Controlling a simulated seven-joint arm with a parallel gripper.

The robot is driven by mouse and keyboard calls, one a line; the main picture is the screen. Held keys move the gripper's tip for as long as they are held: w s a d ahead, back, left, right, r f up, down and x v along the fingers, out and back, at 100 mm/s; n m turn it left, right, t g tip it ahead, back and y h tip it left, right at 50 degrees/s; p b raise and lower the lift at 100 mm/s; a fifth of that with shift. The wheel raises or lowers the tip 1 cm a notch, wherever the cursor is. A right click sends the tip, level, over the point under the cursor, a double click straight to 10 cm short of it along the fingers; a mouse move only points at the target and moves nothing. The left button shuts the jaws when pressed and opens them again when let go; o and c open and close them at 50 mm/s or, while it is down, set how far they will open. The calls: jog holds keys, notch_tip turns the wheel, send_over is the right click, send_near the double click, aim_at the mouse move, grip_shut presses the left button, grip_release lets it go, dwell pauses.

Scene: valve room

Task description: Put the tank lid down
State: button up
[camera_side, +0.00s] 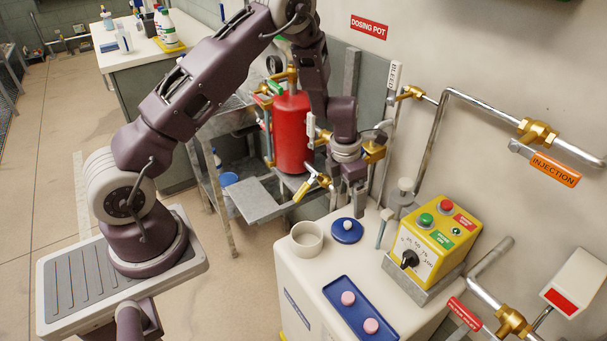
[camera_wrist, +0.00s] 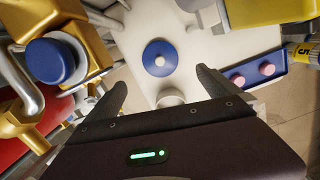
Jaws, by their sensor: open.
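The tank lid (camera_side: 346,232) is a blue disc with a white knob. It lies knob up on the white tank top (camera_side: 340,262), behind and to the right of a round cream collar (camera_side: 307,239). In the wrist view the lid (camera_wrist: 160,58) lies beyond my fingertips, with the collar (camera_wrist: 170,97) nearer, partly hidden by my gripper. My gripper (camera_side: 356,203) points down above the tank top near the lid. In the wrist view my gripper (camera_wrist: 163,88) is open, its two fingers apart with nothing between them.
A blue tray (camera_side: 350,311) with two pink pucks sits at the front of the tank top. A yellow control box (camera_side: 435,235) stands on the right. A red dosing pot (camera_side: 292,130) with brass valves stands behind, and pipes run along the wall.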

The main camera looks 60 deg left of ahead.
jog(key=s+d+r+m+t, duration=0.1)
jog(key=s+d+r+m, duration=0.1)
jog(key=s+r+m, duration=0.5)
jog(key=s+d+r+m+t+h, duration=0.1)
jog(key=d+r+m, duration=0.3)
jog(key=r, duration=0.6)
jog(key=s+d+r+m+t, duration=0.1)
jog(key=s+r+m, duration=0.3)
jog(key=r+m, duration=0.45)
jog(key=s+r+m, duration=0.2)
jog(key=s+m, duration=0.5)
jog(key=s, duration=0.1)
jog(key=s+a+r+m+t+y, duration=0.1)
jog(key=s+r+m, duration=0.1)
jog(key=s+m, duration=0.5)
jog(key=shift+s+r, duration=0.15)
jog(key=shift+s, duration=1.1)
